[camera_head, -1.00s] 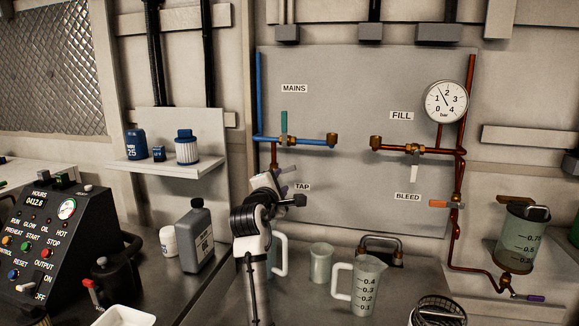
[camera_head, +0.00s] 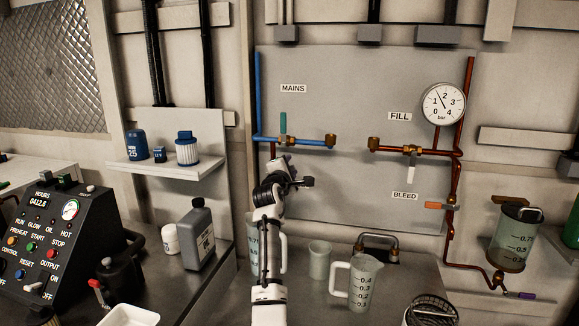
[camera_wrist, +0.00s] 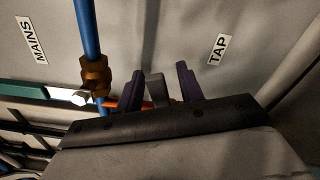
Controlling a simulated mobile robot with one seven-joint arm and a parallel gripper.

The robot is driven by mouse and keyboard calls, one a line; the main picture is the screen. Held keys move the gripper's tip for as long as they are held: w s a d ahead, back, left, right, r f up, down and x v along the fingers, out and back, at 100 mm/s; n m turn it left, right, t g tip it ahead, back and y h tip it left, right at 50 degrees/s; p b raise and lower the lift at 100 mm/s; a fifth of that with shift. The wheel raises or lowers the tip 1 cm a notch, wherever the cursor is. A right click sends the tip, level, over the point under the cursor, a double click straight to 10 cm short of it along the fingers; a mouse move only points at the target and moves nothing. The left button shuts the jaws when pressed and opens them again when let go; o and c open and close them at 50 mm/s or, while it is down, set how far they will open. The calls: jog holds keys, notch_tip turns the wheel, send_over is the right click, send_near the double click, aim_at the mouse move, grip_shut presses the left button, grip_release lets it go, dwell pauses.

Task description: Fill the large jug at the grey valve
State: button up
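The large jug (camera_head: 252,232), clear with level marks and a white handle, stands on the bench below the tap area, partly hidden behind my arm. Its fill level cannot be told. My gripper (camera_head: 296,181) is at the panel above it, in front of the tap. In the wrist view my gripper (camera_wrist: 160,87) has its two dark purple fingers apart, with a grey lever (camera_wrist: 154,88), apparently the grey valve's handle, showing between them. I cannot tell whether either finger touches it. The lever is hidden in the head view.
A smaller jug (camera_head: 362,283) and a beaker (camera_head: 319,261) stand right of my arm. A grey bottle (camera_head: 199,238) stands left. The green-handled mains valve (camera_head: 283,124) and its blue pipe (camera_head: 259,95) are close above my gripper. The white-handled fill valve (camera_head: 411,164) is right.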

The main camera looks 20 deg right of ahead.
grip_shut()
dwell(0.3)
jog(key=shift+d+f+m+b, duration=0.15)
jog(key=shift+f+m+b, duration=0.65)
jog(key=shift+m, duration=0.55)
jog(key=shift+d+f+m+b, duration=0.1)
jog(key=shift+f+m+b, duration=0.65)
jog(key=shift+m, duration=0.6)
grip_release()
